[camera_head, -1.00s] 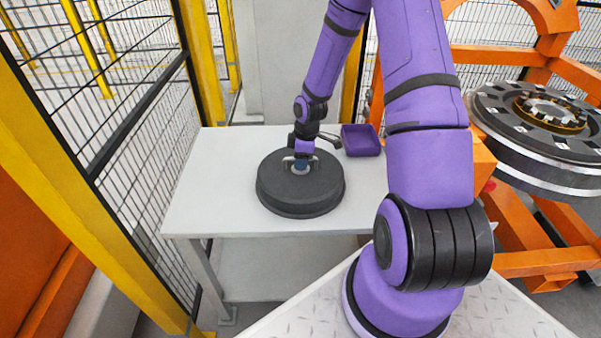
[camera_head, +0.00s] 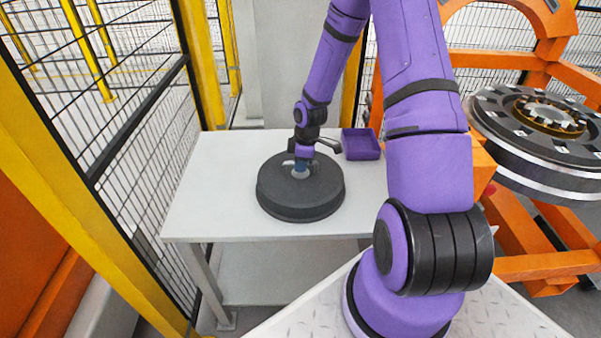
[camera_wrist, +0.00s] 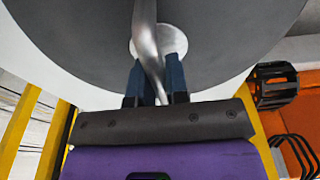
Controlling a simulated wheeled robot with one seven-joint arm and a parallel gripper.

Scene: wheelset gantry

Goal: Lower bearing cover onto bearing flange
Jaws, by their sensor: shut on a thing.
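The bearing cover (camera_head: 300,206) is a thick dark-grey disc with a light hub and a metal handle on top. It appears to rest flat on the white table. My gripper (camera_head: 302,165) reaches down over its centre. In the wrist view, the blue fingers of my gripper (camera_wrist: 157,82) are closed around the curved metal handle (camera_wrist: 147,45), with the cover's grey face (camera_wrist: 75,40) beyond. The bearing flange (camera_head: 500,110) appears to be the dark slotted ring at the right, around a toothed bearing (camera_head: 549,115), well away from my gripper.
The white table (camera_head: 205,200) has free room left of the cover. A purple tray (camera_head: 361,145) stands at its back right. Yellow-framed mesh fencing (camera_head: 112,125) runs along the left. An orange frame (camera_head: 545,264) surrounds the ring.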

